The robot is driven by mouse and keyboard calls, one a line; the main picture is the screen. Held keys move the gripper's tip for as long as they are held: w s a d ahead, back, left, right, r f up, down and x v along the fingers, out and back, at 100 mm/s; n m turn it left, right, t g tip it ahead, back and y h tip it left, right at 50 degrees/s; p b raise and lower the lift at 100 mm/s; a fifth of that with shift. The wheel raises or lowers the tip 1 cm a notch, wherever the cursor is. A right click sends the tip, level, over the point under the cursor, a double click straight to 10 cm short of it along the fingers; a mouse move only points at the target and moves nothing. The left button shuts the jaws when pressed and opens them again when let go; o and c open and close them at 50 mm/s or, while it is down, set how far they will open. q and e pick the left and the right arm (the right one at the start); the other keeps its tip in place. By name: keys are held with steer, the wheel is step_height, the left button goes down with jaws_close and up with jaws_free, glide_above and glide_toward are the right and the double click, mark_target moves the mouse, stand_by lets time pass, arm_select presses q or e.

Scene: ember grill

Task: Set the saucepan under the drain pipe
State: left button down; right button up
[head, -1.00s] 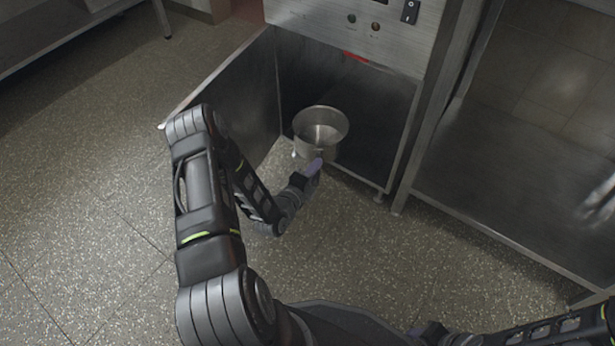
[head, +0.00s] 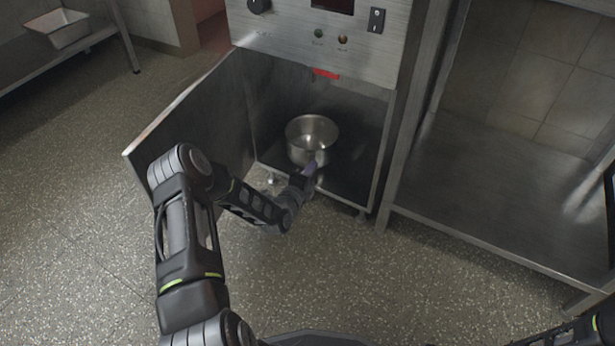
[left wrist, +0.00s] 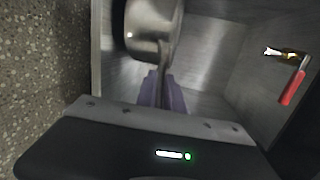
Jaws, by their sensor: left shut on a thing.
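The steel saucepan (head: 312,139) is upright inside the open cabinet, just behind its front edge; I cannot tell whether it touches the cabinet floor. My left gripper (head: 309,171) is shut on its handle at the near side. In the left wrist view, the purple fingers (left wrist: 163,92) close on the handle below the saucepan (left wrist: 152,28). The drain has a red handle (head: 326,74) under the control panel, up and behind the saucepan. In the left wrist view, the brass drain pipe end (left wrist: 284,53) shows at the right, apart from the saucepan. My right gripper is out of view.
The cabinet door (head: 190,135) stands open on the left. The control panel (head: 290,32) overhangs the opening. A steel shelf unit (head: 470,185) stands at the right. The speckled floor (head: 400,290) in front is clear. A white tray (head: 58,30) sits far left.

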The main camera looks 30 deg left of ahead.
arm_select(q)
steer(key=shift+f, duration=0.55)
stand_by(0.4)
steer(key=c, duration=1.4)
jaws_free()
steer(key=shift+o, duration=0.2)
steer(key=shift+s+f, duration=0.1)
steer(key=shift+f, duration=0.2)
steer(key=shift+s+r, duration=0.25)
steer(key=shift+s, duration=0.1)
steer(key=p+v, duration=0.3)
steer(key=v, duration=0.4)
